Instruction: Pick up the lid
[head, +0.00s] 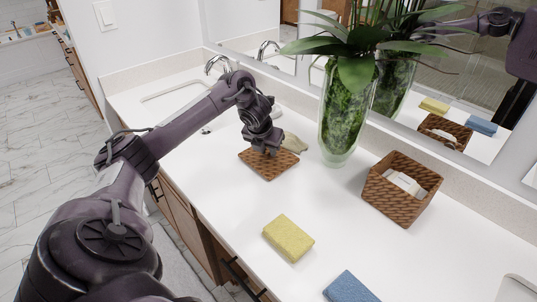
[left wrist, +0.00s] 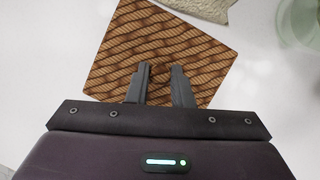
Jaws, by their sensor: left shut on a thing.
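The lid (head: 262,167) is a brown woven square on the white counter, left of the plant vase. It also shows in the left wrist view (left wrist: 155,45), beyond my fingers. My left gripper (head: 268,150) is over the lid, pointing down, and its fingers (left wrist: 158,85) are shut on a small part at the lid's middle. I cannot tell whether the lid is flat on the counter or just above it. My right gripper is not in view.
A woven basket (head: 400,208) with white contents stands to the right. A glass vase (head: 343,125) with leaves stands behind. A yellow sponge (head: 288,237) and a blue sponge (head: 348,288) lie in front. A pale cloth-like thing (head: 293,143) lies behind the lid.

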